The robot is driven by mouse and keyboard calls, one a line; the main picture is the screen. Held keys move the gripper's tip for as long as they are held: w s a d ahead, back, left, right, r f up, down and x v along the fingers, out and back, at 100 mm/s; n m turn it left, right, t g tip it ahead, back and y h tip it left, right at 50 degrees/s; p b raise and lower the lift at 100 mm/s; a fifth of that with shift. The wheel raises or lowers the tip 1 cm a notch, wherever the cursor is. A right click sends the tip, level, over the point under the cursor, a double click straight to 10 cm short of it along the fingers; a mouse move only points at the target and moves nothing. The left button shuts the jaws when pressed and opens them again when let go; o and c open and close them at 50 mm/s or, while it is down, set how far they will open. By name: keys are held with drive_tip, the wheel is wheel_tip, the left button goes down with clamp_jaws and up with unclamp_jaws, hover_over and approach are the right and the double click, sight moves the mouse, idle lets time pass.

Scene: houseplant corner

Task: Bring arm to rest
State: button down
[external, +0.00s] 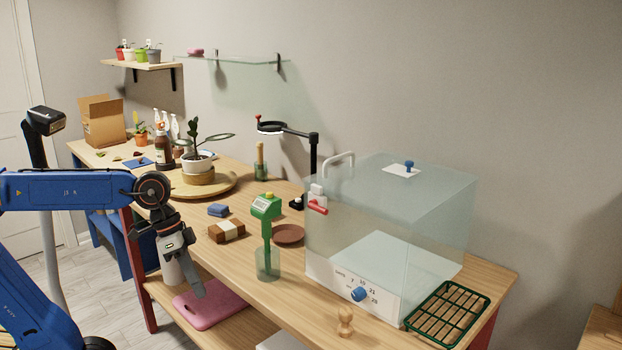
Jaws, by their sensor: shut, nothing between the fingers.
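My gripper (196,282) hangs from my blue arm (70,190) at the front edge of the wooden bench (255,295). It points down and its fingers are together with nothing between them. The arm reaches in from the left, roughly level, with the wrist bent downward. The fingertips show in front of a pink mat (215,304) on the lower shelf. I cannot tell how far the fingers are from the bench edge.
A brown and white block (227,232), a blue block (218,210) and a green tool in a glass (266,262) stand near the gripper. A clear box (390,230) fills the right. A potted plant (198,162) stands behind. Open floor (110,285) lies at left.

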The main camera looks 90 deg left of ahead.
drive_tip(key=s+d+f+m+y, duration=0.1)
drive_tip(key=s+d+f, duration=0.3)
drive_tip(key=s+f, duration=0.8)
drive_tip(key=shift+f+m+t+y, duration=0.25)
drive_tip(key=shift+m+t+y, duration=0.15)
drive_tip(key=shift+m, duration=0.3)
